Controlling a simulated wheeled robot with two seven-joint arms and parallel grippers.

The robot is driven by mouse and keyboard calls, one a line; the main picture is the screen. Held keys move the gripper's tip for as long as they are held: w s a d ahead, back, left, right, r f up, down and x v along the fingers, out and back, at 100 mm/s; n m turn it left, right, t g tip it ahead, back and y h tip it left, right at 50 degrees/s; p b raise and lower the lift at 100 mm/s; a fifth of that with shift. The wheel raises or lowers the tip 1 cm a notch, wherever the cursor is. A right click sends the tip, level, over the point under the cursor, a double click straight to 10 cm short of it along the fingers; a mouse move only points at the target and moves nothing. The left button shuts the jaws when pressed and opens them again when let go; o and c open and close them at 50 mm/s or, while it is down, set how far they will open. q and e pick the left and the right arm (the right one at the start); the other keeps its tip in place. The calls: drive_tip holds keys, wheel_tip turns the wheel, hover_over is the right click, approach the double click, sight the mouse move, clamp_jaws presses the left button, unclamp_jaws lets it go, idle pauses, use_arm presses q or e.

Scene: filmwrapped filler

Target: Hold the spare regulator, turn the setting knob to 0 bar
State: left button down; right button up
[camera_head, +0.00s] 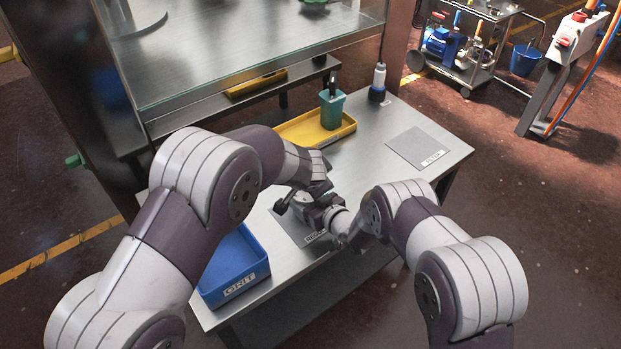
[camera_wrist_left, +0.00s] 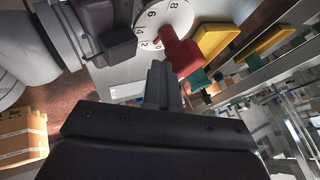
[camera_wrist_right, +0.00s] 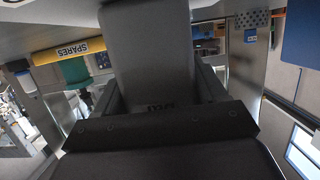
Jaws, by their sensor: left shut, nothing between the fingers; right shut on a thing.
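In the left wrist view a white dial (camera_wrist_left: 152,25) carries numbers from 0 up to 8, with a red knob (camera_wrist_left: 182,52) over its edge. The number the knob points to cannot be told. My left gripper (camera_wrist_left: 163,72) is shut and empty, its tips close beside the red knob; contact is unclear. My right gripper (camera_head: 322,207) is shut on the regulator, whose grey body (camera_wrist_right: 150,45) fills the right wrist view between the fingers. In the head view both grippers meet low over the table, and the regulator is mostly hidden by my arms.
A glass-fronted cabinet stands behind.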

use_arm(q)
drive_tip(key=shift+w+d, duration=0.2)
drive_tip(key=shift+d, duration=0.1)
idle(0.4)
drive_tip(key=shift+a, duration=0.1)
idle(1.3)
